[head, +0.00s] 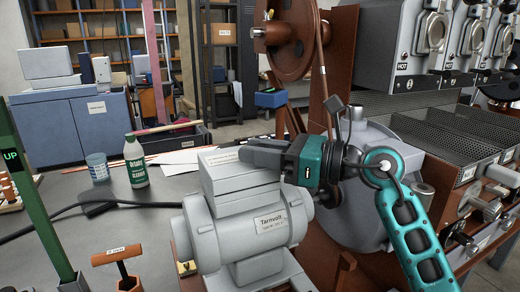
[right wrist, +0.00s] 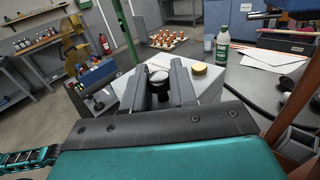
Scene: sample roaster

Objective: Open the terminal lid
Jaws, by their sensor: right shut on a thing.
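The grey motor (head: 245,228), labelled Tarnvolt, stands at the front middle in the head view. A box with a pale lid (head: 222,157) sits on top of it, and the lid looks closed. My right gripper (head: 252,152) reaches in from the right, with its dark fingers low over the lid's right part. In the right wrist view the gripper (right wrist: 160,70) is shut on a small dark and pale round knob (right wrist: 159,76) above the lid (right wrist: 210,88). In the head view the fingers hide this knob. My left gripper is not in view.
A yellow round piece (right wrist: 199,69) shows beside the fingers. A green and white bottle (head: 136,162) and a cup (head: 98,167) stand behind the motor, left. A black cable (head: 140,204) runs across the grey bench. The rust-brown roaster frame (head: 340,60) rises close at right.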

